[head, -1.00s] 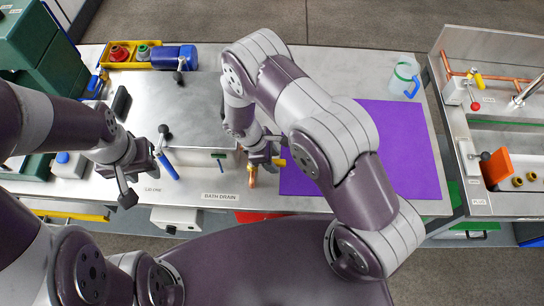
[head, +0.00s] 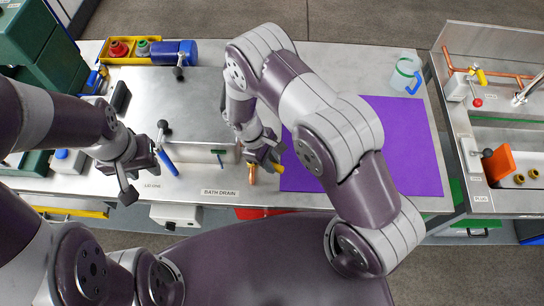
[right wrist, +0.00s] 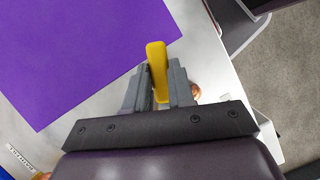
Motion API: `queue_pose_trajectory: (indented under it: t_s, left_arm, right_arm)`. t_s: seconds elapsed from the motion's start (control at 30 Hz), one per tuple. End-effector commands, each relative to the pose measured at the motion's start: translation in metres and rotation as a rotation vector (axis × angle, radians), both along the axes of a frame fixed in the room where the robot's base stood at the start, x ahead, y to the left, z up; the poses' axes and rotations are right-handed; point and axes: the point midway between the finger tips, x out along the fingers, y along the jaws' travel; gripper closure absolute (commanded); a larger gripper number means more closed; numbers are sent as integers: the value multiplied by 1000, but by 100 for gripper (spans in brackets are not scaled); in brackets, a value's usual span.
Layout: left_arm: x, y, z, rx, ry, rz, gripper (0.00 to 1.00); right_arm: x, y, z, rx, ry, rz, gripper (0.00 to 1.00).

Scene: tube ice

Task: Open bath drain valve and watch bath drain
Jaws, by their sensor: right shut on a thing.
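The steel bath (head: 185,110) stands left of centre on the bench, its flat top closed. The bath drain valve is at its lower right corner, with a copper outlet (head: 252,177) and a yellow lever (head: 277,167). My right gripper (head: 273,160) is shut on the yellow lever. In the right wrist view the yellow lever (right wrist: 157,68) stands between the two fingers (right wrist: 157,88). The valve body is mostly hidden by the gripper. My left gripper (head: 145,165) is open and empty near the blue handle (head: 168,163) at the bath's left front. No water is visible.
A purple mat (head: 415,150) covers the bench to the right, with a clear jug (head: 405,75) at its back corner. A sink unit (head: 500,130) stands at the far right. A yellow tray (head: 120,48) and a blue cylinder (head: 172,52) are behind the bath.

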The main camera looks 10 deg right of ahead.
Motion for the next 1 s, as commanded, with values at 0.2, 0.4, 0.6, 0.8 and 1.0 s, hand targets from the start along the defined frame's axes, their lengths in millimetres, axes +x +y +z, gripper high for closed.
queue_pose_trajectory:
  t_s: [0.2,0.4,0.6,0.8,1.0]
  left_arm:
    - [0,0,-5,0,0,0,62]
    - [0,0,-9,0,0,0,62]
    - [0,0,-12,0,0,0,62]
    - [0,0,-15,0,0,0,62]
    - [0,0,-17,0,0,0,62]
  right_arm:
    - [-7,9,2,0,-4,-205,100]
    - [-13,18,2,1,-5,-396,100]
    - [-17,29,3,2,-4,-584,100]
    - [-19,39,3,3,-4,-768,100]
    - [-20,49,3,3,-4,-923,100]
